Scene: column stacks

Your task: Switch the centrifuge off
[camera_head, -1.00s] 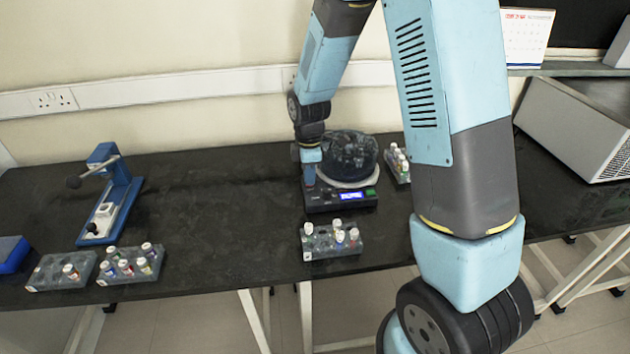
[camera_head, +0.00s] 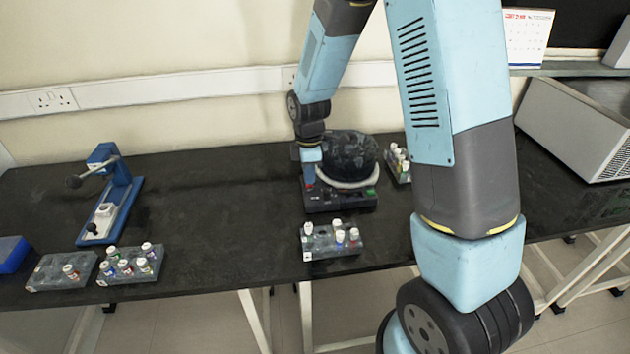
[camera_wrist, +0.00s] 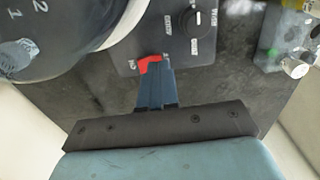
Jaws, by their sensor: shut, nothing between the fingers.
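The centrifuge (camera_head: 340,203) stands on the black bench, with a dark round domed top (camera_head: 350,157) above its base. Its front display is dark. In the wrist view, its panel (camera_wrist: 178,45) shows a red switch (camera_wrist: 150,63) and a black knob (camera_wrist: 197,20). My gripper (camera_wrist: 154,74) is shut and empty, with its tips at the red switch, touching it or very close. The tips partly cover the switch. In the head view, my gripper (camera_head: 309,182) points down at the left front of the centrifuge.
A tube rack (camera_head: 325,247) stands just in front of the centrifuge, and another (camera_head: 391,165) behind it at right. Two racks (camera_head: 130,272) and a blue press-like device (camera_head: 125,195) are at left. The bench middle-left is clear.

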